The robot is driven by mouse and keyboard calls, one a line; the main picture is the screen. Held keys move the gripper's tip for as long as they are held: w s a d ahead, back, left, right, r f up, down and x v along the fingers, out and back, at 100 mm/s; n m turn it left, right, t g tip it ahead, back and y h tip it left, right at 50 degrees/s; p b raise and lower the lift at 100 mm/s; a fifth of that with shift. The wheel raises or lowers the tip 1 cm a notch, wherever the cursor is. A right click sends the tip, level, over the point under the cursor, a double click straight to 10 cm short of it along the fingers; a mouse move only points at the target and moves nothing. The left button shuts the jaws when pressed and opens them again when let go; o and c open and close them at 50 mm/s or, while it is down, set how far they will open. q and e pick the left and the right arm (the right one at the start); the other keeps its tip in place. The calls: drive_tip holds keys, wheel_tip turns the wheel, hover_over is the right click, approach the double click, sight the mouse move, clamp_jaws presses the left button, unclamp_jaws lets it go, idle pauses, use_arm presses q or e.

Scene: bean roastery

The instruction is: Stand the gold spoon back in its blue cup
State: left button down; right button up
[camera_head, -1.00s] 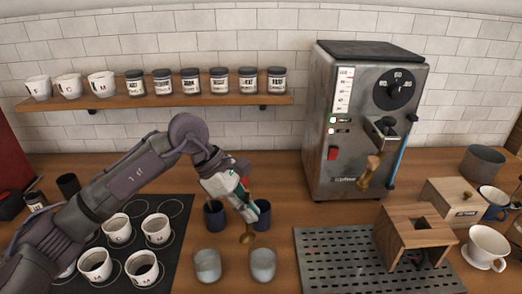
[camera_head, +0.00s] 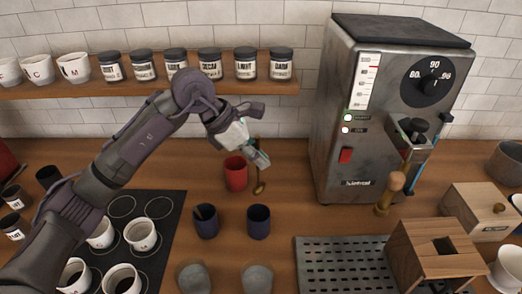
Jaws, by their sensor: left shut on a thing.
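My left gripper (camera_head: 258,156) is shut on the gold spoon (camera_head: 260,186), which hangs down from the fingers with its bowl at the bottom. The spoon is beside the right side of a red cup (camera_head: 236,174), and I cannot tell whether they touch. Two dark blue cups stand upright nearer to me. The left blue cup (camera_head: 206,222) has a dark utensil sticking out of it. The right blue cup (camera_head: 258,223) shows nothing sticking out and stands below the spoon in the picture. My right gripper is not in view.
Two grey cups (camera_head: 194,279) stand at the front edge of the view. A black mat (camera_head: 170,215) with several white cups lies left. A steel machine (camera_head: 380,120) and a slotted drip tray (camera_head: 340,265) are on the right. The counter behind the red cup is clear.

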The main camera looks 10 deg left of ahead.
sight(257, 183)
use_arm(q)
wheel_tip(257, 183, down, 4)
drive_tip(key=shift+s+f+b, duration=0.15)
drive_tip(key=shift+f+b, duration=0.05)
drive_tip(key=shift+b, duration=0.85)
drive_tip(key=shift+f, duration=0.3)
drive_tip(key=shift+f+b, duration=0.3)
drive_tip(key=shift+f, duration=0.1)
wheel_tip(257, 183, down, 3)
drive_tip(key=b, duration=0.2)
drive_tip(key=shift+r+b, duration=0.1)
drive_tip(key=shift+b, duration=0.25)
drive_tip(key=shift+f+b, duration=1.65)
drive_tip(key=shift+f, duration=0.2)
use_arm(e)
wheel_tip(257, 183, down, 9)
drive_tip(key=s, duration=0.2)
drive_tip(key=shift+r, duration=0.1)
use_arm(q)
drive_tip(key=c, duration=1.2)
unclamp_jaws()
